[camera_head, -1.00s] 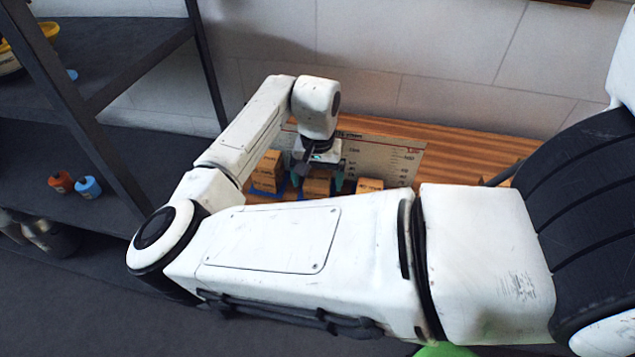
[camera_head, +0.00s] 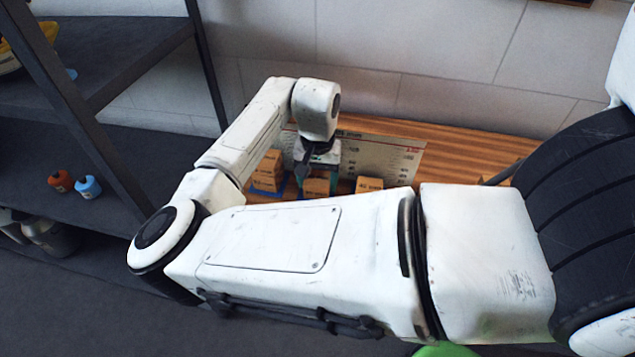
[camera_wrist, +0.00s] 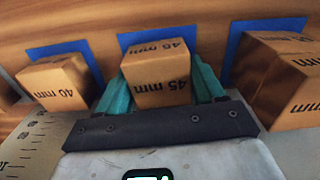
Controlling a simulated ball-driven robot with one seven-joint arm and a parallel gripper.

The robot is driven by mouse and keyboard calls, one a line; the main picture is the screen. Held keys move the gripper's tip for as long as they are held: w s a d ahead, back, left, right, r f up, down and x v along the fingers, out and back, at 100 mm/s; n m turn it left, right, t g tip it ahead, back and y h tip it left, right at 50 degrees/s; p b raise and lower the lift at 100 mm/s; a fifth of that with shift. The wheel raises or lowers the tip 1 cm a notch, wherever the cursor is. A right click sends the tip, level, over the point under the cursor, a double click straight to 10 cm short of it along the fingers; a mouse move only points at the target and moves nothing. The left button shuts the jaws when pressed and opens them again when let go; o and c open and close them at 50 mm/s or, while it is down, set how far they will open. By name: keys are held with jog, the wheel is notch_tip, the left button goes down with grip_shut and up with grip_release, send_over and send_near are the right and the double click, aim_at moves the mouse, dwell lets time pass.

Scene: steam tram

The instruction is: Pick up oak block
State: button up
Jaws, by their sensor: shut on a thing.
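The oak block, a light-brown cube marked 45 mm (camera_wrist: 160,75), is between the teal fingers of my gripper (camera_wrist: 163,84) in the wrist view. The fingers press on its two opposite sides. A blue patch (camera_wrist: 155,38) shows just beyond it; I cannot tell whether the block is still resting on its support. In the head view the block (camera_head: 316,187) shows below my gripper (camera_head: 320,172), partly hidden by my arm.
A smaller block marked 40 mm (camera_wrist: 55,84) and a larger block (camera_wrist: 285,85) stand close on either side, each by a blue patch. A printed board (camera_head: 390,158) lies behind on the striped wooden surface (camera_head: 470,150). A dark shelf (camera_head: 60,170) stands left.

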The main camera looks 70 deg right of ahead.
jog(key=shift+r, duration=0.85)
jog(key=s+a+r, duration=0.7)
jog(key=s+r, duration=0.4)
jog(key=s, duration=0.1)
jog(key=shift+m, duration=0.3)
jog(key=d+f+p, duration=0.1)
jog(key=d+p, duration=0.1)
jog(key=p, duration=0.1)
jog(key=d+f+p, duration=0.1)
jog(key=d+p, duration=0.2)
jog(key=p, duration=0.1)
jog(key=d+f+p, duration=0.1)
jog(key=d+p, duration=0.2)
jog(key=shift+w+d+f+p, duration=0.1)
jog(key=shift+d+f+p, duration=0.25)
jog(key=shift+f, duration=0.35)
jog(key=shift+f+b, duration=1.55)
jog(key=shift+f, duration=0.55)
